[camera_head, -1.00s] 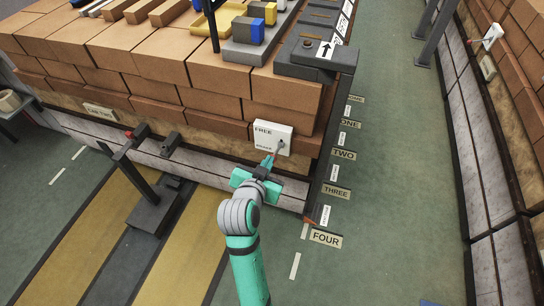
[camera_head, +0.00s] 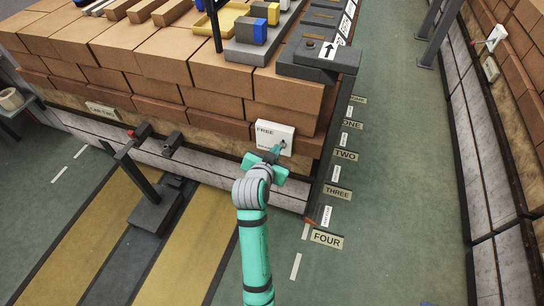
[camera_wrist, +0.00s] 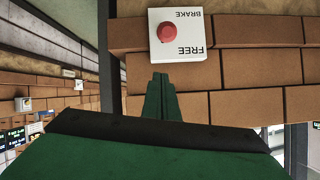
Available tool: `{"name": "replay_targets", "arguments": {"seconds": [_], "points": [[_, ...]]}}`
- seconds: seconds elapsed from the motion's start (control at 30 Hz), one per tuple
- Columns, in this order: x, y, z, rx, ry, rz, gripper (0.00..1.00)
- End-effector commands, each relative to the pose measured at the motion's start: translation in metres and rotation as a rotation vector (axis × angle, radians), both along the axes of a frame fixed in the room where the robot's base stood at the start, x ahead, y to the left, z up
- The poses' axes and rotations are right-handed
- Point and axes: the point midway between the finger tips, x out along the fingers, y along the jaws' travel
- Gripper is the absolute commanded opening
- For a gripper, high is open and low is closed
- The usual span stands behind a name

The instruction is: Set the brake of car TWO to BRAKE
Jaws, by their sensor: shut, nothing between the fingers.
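The white brake plate (camera_head: 268,130) with the words FREE above and BRAKE below is on the brick side of the car. In the wrist view the plate (camera_wrist: 190,35) appears upside down, with a round red knob (camera_wrist: 167,32) at about mid-height between the words. I cannot tell which setting the knob stands at. My gripper (camera_head: 274,153) is shut and empty, just in front of the plate's lower part, partly hiding it. In the wrist view my shut fingertips (camera_wrist: 160,78) are just below the plate in the picture, apart from the knob.
A small sign (camera_head: 101,109), apparently reading CAR TWO, is on the car's side at left. A black post on a dark base (camera_head: 155,211) stands on the floor left of my arm. Floor plates such as TWO (camera_head: 345,156) and FOUR (camera_head: 326,239) line the open green floor at right.

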Motion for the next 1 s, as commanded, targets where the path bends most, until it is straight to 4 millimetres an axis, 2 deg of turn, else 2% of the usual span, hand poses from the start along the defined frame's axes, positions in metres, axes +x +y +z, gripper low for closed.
{"name": "replay_targets", "arguments": {"seconds": [0.13,0.2,0.4,1.0], "points": [[0.023,-0.006,-0.013,0.0,0.001,0.0,0.0],[0.018,-0.003,-0.026,-0.002,0.004,0.0,0.0],[0.014,-0.001,-0.044,-0.001,0.001,-0.005,0.0],[0.012,0.005,-0.051,-0.004,-0.008,0.001,0.0]]}}
